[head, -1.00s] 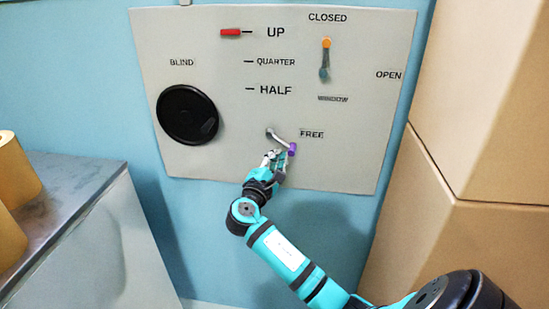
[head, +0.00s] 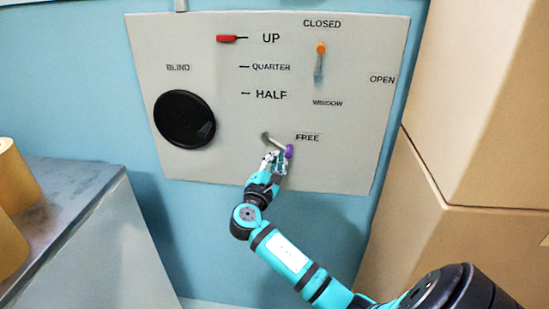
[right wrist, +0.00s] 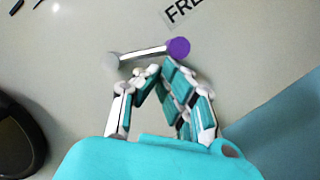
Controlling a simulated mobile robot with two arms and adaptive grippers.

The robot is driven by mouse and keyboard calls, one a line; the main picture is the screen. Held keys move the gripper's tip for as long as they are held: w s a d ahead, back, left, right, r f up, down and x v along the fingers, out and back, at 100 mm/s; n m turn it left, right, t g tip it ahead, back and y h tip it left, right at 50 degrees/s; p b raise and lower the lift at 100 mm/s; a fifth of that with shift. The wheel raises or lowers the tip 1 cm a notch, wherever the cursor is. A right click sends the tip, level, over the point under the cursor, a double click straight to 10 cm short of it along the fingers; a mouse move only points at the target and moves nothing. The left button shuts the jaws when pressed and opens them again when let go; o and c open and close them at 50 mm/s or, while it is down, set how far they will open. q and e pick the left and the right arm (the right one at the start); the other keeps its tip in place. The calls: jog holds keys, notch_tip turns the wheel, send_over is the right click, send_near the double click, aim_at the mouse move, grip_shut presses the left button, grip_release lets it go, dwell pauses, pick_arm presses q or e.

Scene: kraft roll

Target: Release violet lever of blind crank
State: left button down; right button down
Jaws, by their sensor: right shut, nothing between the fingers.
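The violet lever (head: 289,152) is a metal arm with a violet knob at its right end, low on the grey panel (head: 340,165), just below the FREE label. Its arm slopes down to the right from its pivot in the head view. My right gripper (head: 273,163) is just below the lever, shut and empty. In the right wrist view the violet knob (right wrist: 178,48) shows beyond the fingertips (right wrist: 158,72), close to them; I cannot tell whether they touch. The black round blind crank (head: 184,119) is at the panel's left. My left gripper is not in view.
A red pointer (head: 227,38) is at the UP mark. An orange-knobbed window lever (head: 321,50) is at CLOSED. Stacked cardboard boxes (head: 480,100) stand at the right. A grey counter (head: 80,190) with tan rolls (head: 14,180) is at the left.

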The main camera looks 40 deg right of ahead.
jog(key=shift+s+d+r+n+t+p, duration=0.2)
jog(key=shift+r+n+p, duration=0.15)
jog(key=shift+n+p, duration=0.45)
jog(key=shift+s+d+r+n+t+p, duration=0.2)
jog(key=shift+r+n+p, duration=0.15)
jog(key=shift+n+p, duration=0.4)
jog(key=shift+s+r+n+t+p, duration=0.15)
jog(key=shift+n+t+p, duration=0.25)
jog(key=shift+n+p, duration=0.3)
jog(key=shift+d+f, duration=0.1)
jog(key=shift+f, duration=0.1)
